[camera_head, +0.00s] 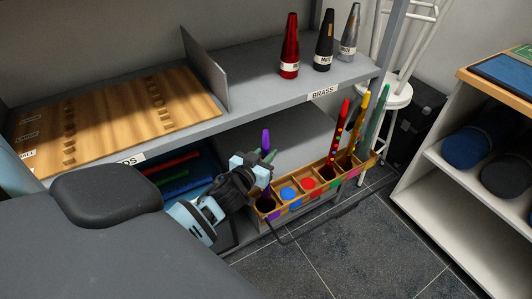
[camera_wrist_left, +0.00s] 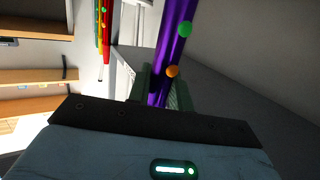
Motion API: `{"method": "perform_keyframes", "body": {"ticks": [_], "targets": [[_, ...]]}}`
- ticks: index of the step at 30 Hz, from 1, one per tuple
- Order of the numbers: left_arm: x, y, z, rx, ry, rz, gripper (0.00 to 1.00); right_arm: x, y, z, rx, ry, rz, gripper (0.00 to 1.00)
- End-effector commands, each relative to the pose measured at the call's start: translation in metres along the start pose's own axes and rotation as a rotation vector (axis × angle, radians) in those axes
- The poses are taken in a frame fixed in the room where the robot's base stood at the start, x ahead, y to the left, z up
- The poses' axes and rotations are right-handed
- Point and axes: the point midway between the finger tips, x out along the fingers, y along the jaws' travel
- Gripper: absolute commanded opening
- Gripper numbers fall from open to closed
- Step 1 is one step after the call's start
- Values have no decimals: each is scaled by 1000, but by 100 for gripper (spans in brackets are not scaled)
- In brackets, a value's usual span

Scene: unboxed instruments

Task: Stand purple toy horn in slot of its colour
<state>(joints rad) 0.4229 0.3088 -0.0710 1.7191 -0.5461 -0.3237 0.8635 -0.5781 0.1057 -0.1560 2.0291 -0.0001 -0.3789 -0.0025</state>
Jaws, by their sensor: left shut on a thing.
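The purple toy horn (camera_head: 266,139) is upright in the head view, its lower end at the leftmost compartment of the wooden slot rack (camera_head: 310,193). I cannot tell whether it rests on the compartment floor. My left gripper (camera_head: 264,156) is shut on its tube near the top. In the left wrist view the shiny purple tube (camera_wrist_left: 178,35), with green and orange dots, runs between my fingers (camera_wrist_left: 162,92). A purple mark (camera_head: 272,216) shows on the rack front by that compartment. My right gripper is not in view.
Red (camera_head: 339,130), yellow (camera_head: 358,122) and green (camera_head: 375,117) horns stand in the rack's right part. Compartments between hold a blue disc (camera_head: 288,194) and a red disc (camera_head: 308,184). A grey shelf (camera_head: 250,108) with mutes lies behind; a white stool (camera_head: 396,92) stands right.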

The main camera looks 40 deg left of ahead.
Motion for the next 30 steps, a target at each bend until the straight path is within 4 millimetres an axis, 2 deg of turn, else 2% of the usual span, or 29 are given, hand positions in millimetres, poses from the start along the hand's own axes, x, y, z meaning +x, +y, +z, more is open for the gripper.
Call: {"method": "perform_keyframes", "body": {"ticks": [2, 3, 8, 19, 30], "targets": [[0, 0, 2, -1, 0, 0, 0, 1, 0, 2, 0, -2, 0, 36], [0, 0, 1, -1, 1, 0, 25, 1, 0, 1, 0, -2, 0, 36], [0, 0, 1, 0, 1, 0, 46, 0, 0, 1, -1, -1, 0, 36], [-1, 0, 2, 0, -1, 0, 46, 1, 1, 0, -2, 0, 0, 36], [-53, 0, 2, -1, -1, 1, 46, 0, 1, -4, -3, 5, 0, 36]]}}
